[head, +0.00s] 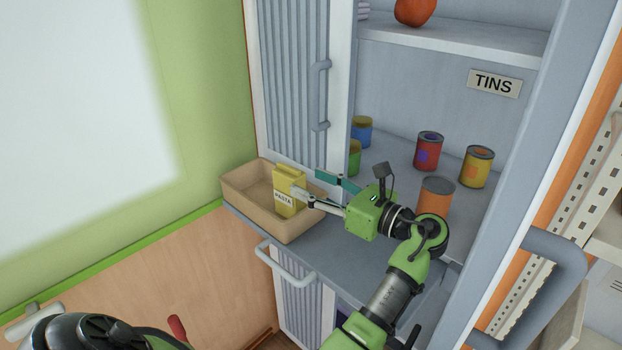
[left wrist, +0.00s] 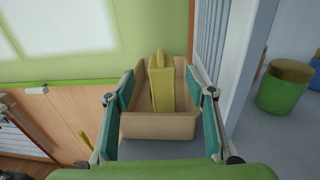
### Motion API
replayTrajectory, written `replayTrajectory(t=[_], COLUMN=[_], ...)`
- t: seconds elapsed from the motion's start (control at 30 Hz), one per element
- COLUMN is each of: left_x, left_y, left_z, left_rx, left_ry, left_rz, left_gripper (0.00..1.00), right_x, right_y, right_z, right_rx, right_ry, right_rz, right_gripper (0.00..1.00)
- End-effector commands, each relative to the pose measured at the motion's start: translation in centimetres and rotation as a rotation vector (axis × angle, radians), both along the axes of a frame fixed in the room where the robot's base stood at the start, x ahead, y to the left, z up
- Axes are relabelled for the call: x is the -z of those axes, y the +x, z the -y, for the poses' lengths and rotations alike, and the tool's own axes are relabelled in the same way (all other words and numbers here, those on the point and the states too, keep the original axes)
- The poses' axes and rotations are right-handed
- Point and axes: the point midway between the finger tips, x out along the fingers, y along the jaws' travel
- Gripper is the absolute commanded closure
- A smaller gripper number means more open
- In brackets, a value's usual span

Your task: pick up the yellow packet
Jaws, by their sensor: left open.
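The yellow packet (head: 289,188), labelled PASTA, stands upright in a tan crate (head: 250,208). In the left wrist view the packet (left wrist: 162,90) stands near the middle of the picture, behind the front wall of the crate (left wrist: 158,127). My left gripper (head: 306,183) is open, its two fingers pointing at the packet from the right in the head view. One finger overlaps the packet's right side there; I cannot tell whether it touches. In the left wrist view the packet shows between the spread fingers, with gaps on both sides. My right gripper is not in view.
The crate sits at the left end of a grey shelf (head: 372,262), beside a ribbed door (head: 292,95). Several tins stand to the right, among them a red one (head: 428,150) and a yellow one (head: 477,166). A green tin (left wrist: 281,88) shows in the left wrist view.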

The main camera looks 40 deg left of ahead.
Motion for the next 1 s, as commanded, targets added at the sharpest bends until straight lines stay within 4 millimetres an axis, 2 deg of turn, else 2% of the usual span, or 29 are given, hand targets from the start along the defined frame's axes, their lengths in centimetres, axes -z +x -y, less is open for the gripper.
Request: replayTrajectory(t=[0.13,0.3,0.4,0.57,0.73,0.83,1.0], left_x=[0.1,0.2,0.2,0.3,0.1,0.0,-0.1], left_y=[0.0,0.0,0.1,0.2,0.3,0.3,0.4], left_z=[-0.4,-2.1,-3.0,-5.0,-7.0,-7.5,-7.5], left_rx=[-0.002,-0.002,-0.002,-0.003,-0.001,0.000,0.000], left_ry=[0.001,0.001,0.001,0.002,0.002,0.000,-0.001], left_rz=[0.000,0.003,0.003,0.004,0.001,0.000,0.000], left_gripper=[0.50,0.50,0.50,0.50,0.50,0.50,0.50], right_x=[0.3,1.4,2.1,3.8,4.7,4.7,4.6], right_y=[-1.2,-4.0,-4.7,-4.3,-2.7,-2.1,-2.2], right_z=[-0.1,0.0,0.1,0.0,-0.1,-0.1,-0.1], right_rx=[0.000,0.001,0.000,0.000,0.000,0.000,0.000], right_ry=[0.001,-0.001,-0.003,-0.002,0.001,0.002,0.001], right_rz=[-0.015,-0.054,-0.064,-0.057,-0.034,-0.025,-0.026], right_gripper=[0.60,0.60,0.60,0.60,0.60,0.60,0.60])
